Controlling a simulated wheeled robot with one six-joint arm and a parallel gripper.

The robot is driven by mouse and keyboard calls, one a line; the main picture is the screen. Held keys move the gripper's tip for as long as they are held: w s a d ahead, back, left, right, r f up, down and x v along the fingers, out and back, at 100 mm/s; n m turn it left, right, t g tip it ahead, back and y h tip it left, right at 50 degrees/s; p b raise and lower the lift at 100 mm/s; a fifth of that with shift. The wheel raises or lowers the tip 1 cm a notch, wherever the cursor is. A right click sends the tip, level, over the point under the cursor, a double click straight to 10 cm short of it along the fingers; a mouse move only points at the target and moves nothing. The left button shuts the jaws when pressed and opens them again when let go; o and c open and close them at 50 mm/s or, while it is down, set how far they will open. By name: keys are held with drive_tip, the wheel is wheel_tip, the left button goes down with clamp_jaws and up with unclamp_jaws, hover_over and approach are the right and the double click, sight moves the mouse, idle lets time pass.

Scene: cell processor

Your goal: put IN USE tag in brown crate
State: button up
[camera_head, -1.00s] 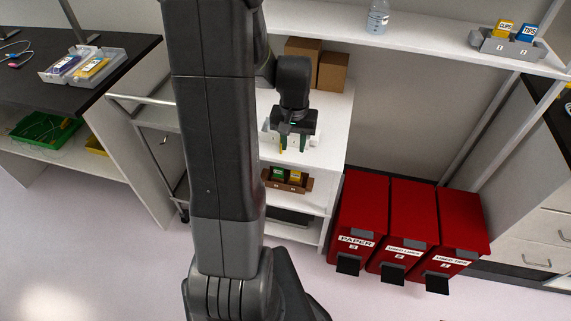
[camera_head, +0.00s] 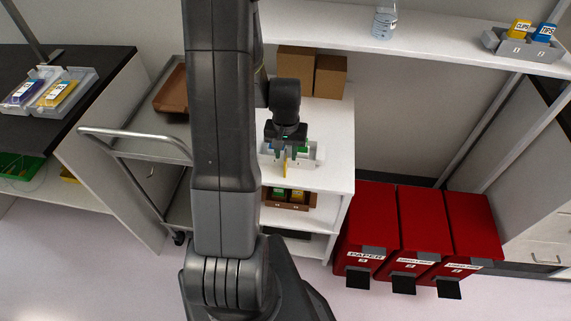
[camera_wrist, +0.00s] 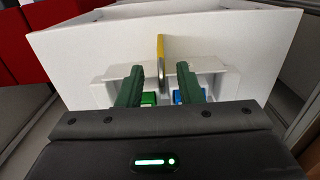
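A thin yellow tag (camera_head: 285,167) stands upright at the white holder (camera_head: 308,160) on the upper shelf; its lettering cannot be read. In the wrist view the yellow tag (camera_wrist: 160,62) shows edge-on between my gripper's (camera_wrist: 160,72) two green fingers, with a gap on each side. A green item (camera_wrist: 148,99) and a blue item (camera_wrist: 182,97) sit in the holder beyond the fingers. A brown crate (camera_head: 312,201) with green and yellow items in it is on the shelf below. Another brown tray (camera_head: 170,94) lies on the cart, partly hidden by my arm.
Cardboard boxes (camera_head: 329,78) stand behind the holder. The metal cart (camera_head: 130,140) is left of the shelf unit. Red bins (camera_head: 405,225) stand on the floor to the right. A high shelf (camera_head: 430,48) carries a bottle (camera_head: 384,22) and a grey tag holder (camera_head: 520,46).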

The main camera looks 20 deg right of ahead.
sight(286, 162)
drive_tip(key=shift+w+f+p, duration=0.15)
drive_tip(key=shift+f+p, duration=0.15)
drive_tip(key=shift+f, duration=2.15)
drive_tip(key=shift+c, duration=0.2)
clamp_jaws()
